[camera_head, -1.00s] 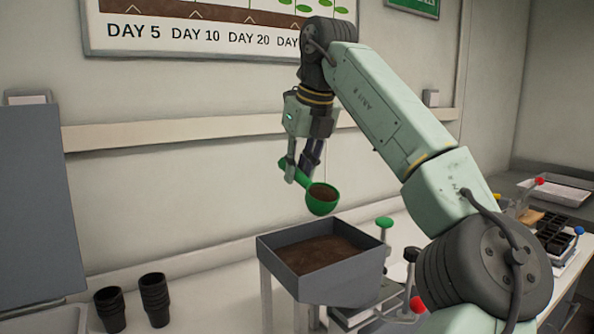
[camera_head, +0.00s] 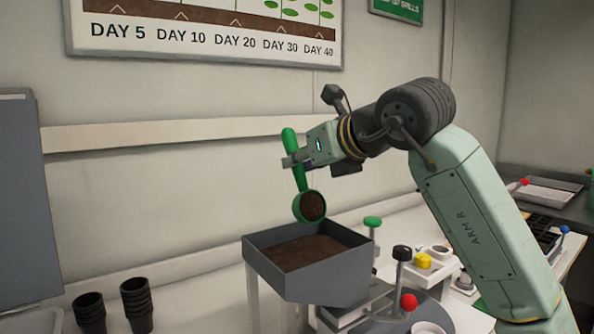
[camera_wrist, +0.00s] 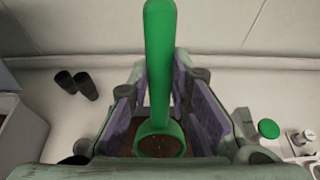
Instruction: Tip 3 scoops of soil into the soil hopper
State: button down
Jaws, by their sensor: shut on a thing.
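A green scoop (camera_head: 311,206) with brown soil in its cup is held by its handle in my gripper (camera_head: 291,160). The handle points up and the cup hangs steeply tilted, its opening turned toward the camera, above the soil hopper. The grey soil hopper (camera_head: 330,285) has an open top and brown soil inside. The cup is apart from its rim. In the wrist view the scoop (camera_wrist: 160,65) runs between the fingers, with soil showing in its cup; part of the hopper is hidden behind my gripper.
Black pots (camera_head: 137,303) are stacked at the lower left of the white bench. Beside the hopper stand levers with green (camera_head: 373,222), black (camera_head: 402,253) and red (camera_head: 409,301) knobs. Trays (camera_head: 550,193) lie at the far right. A grey panel (camera_head: 18,200) stands at left.

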aim_at(294, 144)
jog(key=shift+s+d+t+y+b, duration=0.35)
jog(key=shift+s+t+y+b, duration=0.25)
jog(key=shift+b, duration=1.1)
jog(key=shift+s+d+t+y+b, duration=0.35)
jog(key=shift+t+b, duration=0.45)
jog(key=shift+b, duration=0.85)
jog(key=shift+w+a+r+p, duration=0.15)
jog(key=shift+r+p, duration=0.3)
jog(key=shift+p, duration=0.4)
jog(key=w+g+h+p, duration=0.1)
jog(key=p, duration=0.3)
jog(key=w+a+g+h+p, duration=0.1)
jog(key=g+p, duration=0.1)
jog(key=p, duration=0.2)
jog(key=shift+a, duration=0.2)
jog(key=shift+w+a+g+h+p, duration=0.15)
jog(key=shift+w+g+h+p, duration=0.05)
jog(key=shift+g+h+p, duration=0.25)
jog(key=shift+w+a+f+g+h, duration=0.1)
jog(key=shift+w+a+g+h, duration=0.15)
jog(key=shift+g, duration=0.3)
jog(key=shift+w+a+g+h, duration=0.55)
jog(key=shift+w+g+h, duration=0.25)
jog(key=shift+g, duration=0.3)
jog(key=shift+w+a+f+g+h, duration=0.1)
jog(key=shift+w+a+g+h, duration=0.25)
jog(key=shift+g+h, duration=0.4)
jog(key=shift+d, duration=0.1)
